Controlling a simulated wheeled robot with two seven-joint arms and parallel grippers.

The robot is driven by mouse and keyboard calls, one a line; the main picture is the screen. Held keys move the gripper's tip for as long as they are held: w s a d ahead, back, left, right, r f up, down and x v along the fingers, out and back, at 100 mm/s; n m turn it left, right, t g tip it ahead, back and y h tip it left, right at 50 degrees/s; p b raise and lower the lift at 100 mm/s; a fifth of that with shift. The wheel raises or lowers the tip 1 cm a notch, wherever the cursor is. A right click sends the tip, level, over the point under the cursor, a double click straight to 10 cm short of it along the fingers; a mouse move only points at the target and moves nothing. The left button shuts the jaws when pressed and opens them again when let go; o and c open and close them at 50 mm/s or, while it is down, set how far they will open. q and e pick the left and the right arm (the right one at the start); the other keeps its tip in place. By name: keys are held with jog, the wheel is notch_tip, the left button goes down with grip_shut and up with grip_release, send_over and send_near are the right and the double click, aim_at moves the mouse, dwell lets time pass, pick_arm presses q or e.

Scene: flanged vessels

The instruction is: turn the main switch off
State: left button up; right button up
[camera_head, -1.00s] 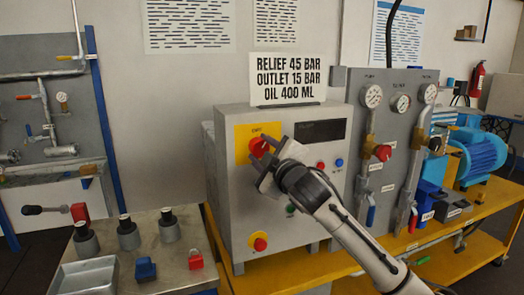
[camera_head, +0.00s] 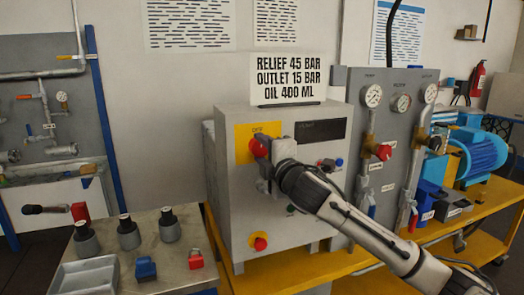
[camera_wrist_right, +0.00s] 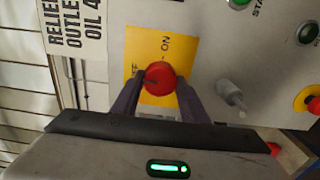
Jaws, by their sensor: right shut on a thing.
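The main switch is a red round knob (camera_head: 259,147) on a yellow plate (camera_head: 243,139) at the upper left of the grey cabinet's front. In the right wrist view the red knob (camera_wrist_right: 160,78) sits between my two fingers, over the yellow plate (camera_wrist_right: 150,45) with "ON" lettering. My right gripper (camera_head: 264,162) is shut on the knob, its arm coming in from the lower right and hiding part of the cabinet front. A dark line shows on the knob's face in the wrist view. My left gripper is not in view.
The grey cabinet (camera_head: 228,200) also carries a red emergency button on yellow (camera_head: 258,243) and a dark display (camera_head: 321,131). A grey lever (camera_wrist_right: 230,94) stands out near my fingers. A gauge panel (camera_head: 395,120) is at the right; a bench with dark fittings (camera_head: 128,232) is at the lower left.

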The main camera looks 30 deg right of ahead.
dwell(0.3)
jog(key=o, duration=1.1)
jog(key=shift+c, duration=0.2)
jog(key=b+v, duration=0.2)
jog(key=v, duration=0.8)
jog(key=shift+s, duration=0.2)
